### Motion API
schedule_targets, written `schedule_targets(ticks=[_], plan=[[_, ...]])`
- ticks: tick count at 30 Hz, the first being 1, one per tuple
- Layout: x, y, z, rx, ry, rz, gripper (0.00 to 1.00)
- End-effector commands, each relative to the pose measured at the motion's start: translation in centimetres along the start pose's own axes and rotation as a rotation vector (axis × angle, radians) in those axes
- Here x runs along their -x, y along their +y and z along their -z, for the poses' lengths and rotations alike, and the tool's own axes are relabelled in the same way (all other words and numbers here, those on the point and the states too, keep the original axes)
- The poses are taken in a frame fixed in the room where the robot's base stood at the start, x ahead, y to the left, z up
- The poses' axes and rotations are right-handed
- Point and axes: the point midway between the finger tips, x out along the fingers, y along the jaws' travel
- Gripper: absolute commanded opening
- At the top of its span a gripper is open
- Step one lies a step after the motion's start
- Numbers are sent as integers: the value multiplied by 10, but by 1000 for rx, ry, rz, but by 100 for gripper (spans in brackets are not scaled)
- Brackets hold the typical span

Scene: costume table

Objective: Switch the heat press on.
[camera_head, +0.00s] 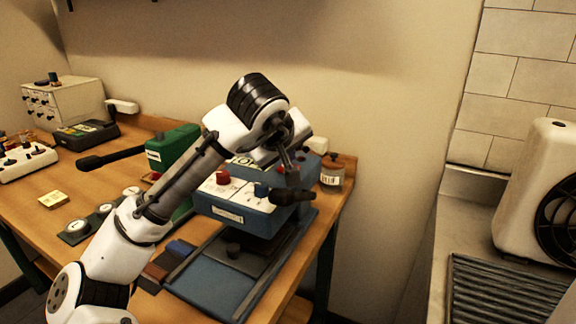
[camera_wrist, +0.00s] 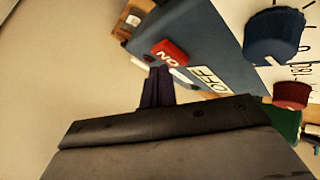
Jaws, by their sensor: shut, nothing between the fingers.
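The heat press is a blue machine (camera_head: 240,215) with a pale top panel at the right end of the wooden table. A red knob (camera_head: 223,177) and a blue knob (camera_head: 261,190) stand on it; the wrist view shows the blue knob (camera_wrist: 274,36) and red knob (camera_wrist: 291,94) on the right. A red part (camera_wrist: 169,53) marked ON and a pale OFF label (camera_wrist: 210,79) lie on its blue side. The switch's position is unclear. My gripper (camera_head: 291,176) is shut and empty over the press; its dark fingertips (camera_wrist: 157,85) are close to the red part, contact unclear.
The press's black handle (camera_head: 290,197) sticks out just below my gripper. A green machine (camera_head: 172,147) stands left of the press, and a labelled jar (camera_head: 332,176) stands behind it at right. A white fan unit (camera_head: 540,190) stands on the right counter.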

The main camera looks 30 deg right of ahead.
Motion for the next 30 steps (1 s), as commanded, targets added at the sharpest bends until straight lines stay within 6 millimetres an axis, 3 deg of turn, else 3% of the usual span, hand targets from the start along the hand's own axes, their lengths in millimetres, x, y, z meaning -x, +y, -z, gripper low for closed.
schedule_targets(ticks=[30], plan=[[-2,-1,-1,-1,-1,1,0]])
